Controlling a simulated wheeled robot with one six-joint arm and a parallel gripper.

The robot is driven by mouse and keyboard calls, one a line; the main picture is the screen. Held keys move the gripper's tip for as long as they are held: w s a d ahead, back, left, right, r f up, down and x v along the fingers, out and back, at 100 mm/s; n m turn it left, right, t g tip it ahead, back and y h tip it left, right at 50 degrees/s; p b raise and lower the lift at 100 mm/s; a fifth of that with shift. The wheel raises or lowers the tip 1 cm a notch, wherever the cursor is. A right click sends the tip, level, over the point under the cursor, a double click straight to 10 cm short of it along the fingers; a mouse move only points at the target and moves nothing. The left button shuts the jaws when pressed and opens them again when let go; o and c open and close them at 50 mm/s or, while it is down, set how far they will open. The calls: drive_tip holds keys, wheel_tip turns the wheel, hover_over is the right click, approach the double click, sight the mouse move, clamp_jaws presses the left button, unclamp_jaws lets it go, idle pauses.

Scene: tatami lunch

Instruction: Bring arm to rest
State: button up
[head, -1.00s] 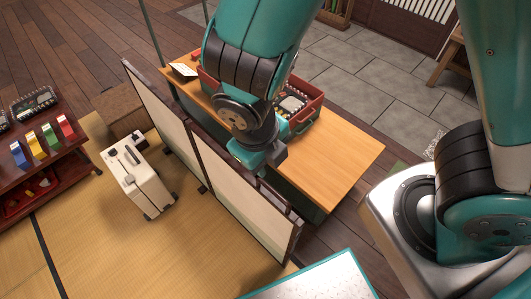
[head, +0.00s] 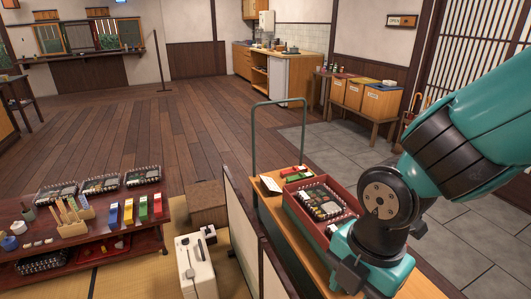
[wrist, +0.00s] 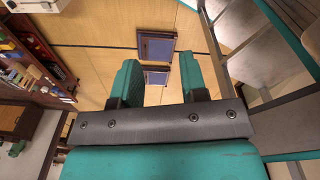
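My gripper (head: 343,277) is at the lower middle right of the head view, in front of the wooden counter with the red tray. The teal arm bends down to it from the right edge. In the wrist view my gripper (wrist: 160,80) shows two teal fingers spread apart, with nothing between them. Beyond the fingers lie tatami matting and two dark blue-purple flat squares (wrist: 155,48).
A dark red shelf (head: 90,238) stands at left. The plank floor (head: 200,125) behind is clear.

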drive_tip(key=s+d+r+m+y+p, duration=0.2)
drive_tip(key=s+r+m+y+p, duration=0.1)
drive_tip(key=r+m, duration=1.1)
drive_tip(key=shift+s+m, duration=0.65)
drive_tip(key=shift+m, duration=1.65)
